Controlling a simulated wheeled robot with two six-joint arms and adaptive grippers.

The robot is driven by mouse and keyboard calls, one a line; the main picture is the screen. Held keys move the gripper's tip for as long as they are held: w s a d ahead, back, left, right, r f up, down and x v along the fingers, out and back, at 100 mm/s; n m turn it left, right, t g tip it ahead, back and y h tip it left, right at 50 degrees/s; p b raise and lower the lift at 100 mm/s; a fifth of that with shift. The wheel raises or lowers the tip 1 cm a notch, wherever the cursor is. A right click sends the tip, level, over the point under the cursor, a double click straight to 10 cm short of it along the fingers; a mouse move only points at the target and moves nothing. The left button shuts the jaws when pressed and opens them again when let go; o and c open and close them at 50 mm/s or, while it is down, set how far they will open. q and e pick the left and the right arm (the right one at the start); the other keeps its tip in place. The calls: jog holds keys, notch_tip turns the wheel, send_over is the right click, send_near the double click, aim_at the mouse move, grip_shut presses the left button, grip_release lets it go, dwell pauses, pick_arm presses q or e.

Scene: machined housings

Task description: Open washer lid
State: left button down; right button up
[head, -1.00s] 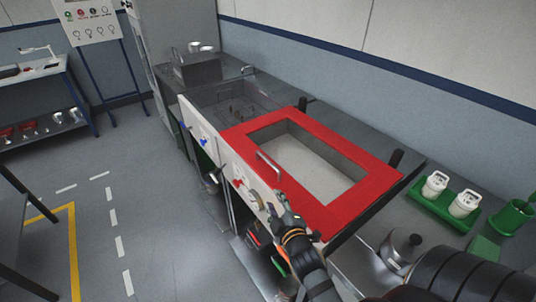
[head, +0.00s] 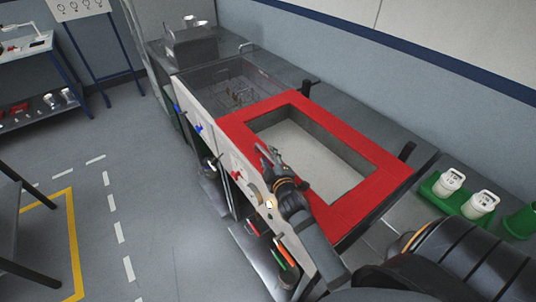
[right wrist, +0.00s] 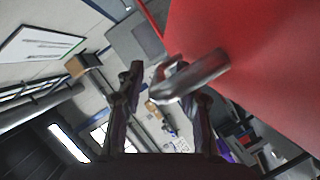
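The washer lid (head: 372,150) is a red frame around a window that shows a pale basin. It lies flat on the washer, and a metal bar handle (right wrist: 195,78) is on its front edge. My right gripper (head: 268,158) is at this handle, partly covering it in the head view. In the right wrist view my right gripper (right wrist: 155,78) has its two fingers apart, with the handle across the right finger. I cannot tell whether they touch. My left gripper is not in view.
A clear-topped tank (head: 228,85) adjoins the lid on the left. The washer's front panel (head: 205,135) has knobs, with open shelves below. Free floor (head: 150,220) lies to the left.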

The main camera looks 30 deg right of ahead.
jog(key=shift+w, duration=0.6)
jog(key=shift+d+f, duration=0.1)
jog(key=c, duration=0.7)
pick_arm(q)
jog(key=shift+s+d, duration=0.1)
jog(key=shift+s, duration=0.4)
pick_arm(e)
grip_shut()
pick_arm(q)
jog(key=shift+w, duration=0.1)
